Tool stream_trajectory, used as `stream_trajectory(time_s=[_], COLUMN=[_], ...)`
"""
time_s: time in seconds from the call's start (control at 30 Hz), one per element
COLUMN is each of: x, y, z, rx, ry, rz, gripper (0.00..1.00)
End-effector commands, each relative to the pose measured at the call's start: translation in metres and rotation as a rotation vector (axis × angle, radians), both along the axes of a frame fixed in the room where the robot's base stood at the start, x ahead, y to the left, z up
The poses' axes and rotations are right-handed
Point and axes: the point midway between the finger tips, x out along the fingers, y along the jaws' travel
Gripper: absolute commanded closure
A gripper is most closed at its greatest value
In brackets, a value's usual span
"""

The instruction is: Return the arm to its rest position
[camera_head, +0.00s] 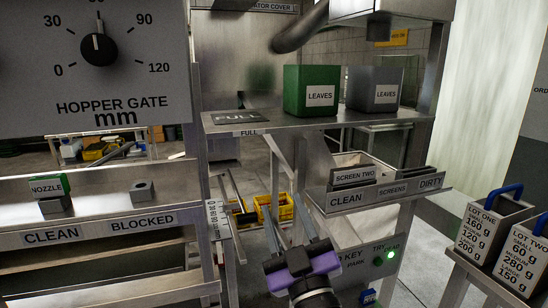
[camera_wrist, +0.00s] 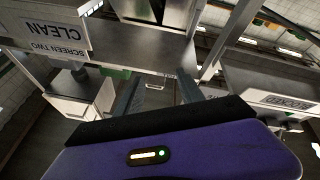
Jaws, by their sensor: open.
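My gripper (camera_head: 296,240) is in the lower middle of the head view, on the purple and black end of my arm. Its two fingers stand apart with nothing between them, pointing away towards the machine frame. In the wrist view my gripper's fingers (camera_wrist: 158,92) also show apart and empty. The gripper is below the shelf marked FULL (camera_head: 330,122) and left of the screens rack (camera_head: 385,198). It appears to touch nothing.
A green leaves bin (camera_head: 311,91) and a grey leaves bin (camera_head: 374,88) stand on the shelf. The hopper gate dial (camera_head: 99,50) is at upper left. A nozzle rack (camera_head: 95,225) is at left. Lot containers (camera_head: 490,232) stand at right. A key panel (camera_head: 372,262) is close beside my gripper.

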Motion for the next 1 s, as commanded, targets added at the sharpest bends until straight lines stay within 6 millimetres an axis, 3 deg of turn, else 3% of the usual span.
stream_trajectory(time_s=[0.03, 0.1, 0.4, 0.6, 1.0], x=[-0.015, -0.035, -0.129, -0.195, -0.324], y=[-0.009, -0.021, -0.073, -0.105, -0.156], z=[-0.023, -0.045, -0.123, -0.161, -0.215], rx=[0.027, 0.069, 0.220, 0.293, 0.344], ry=[0.022, 0.042, 0.135, 0.208, 0.418], rz=[0.006, 0.013, 0.015, -0.010, -0.115], gripper=[0.55, 0.55, 0.55, 0.55, 0.55])
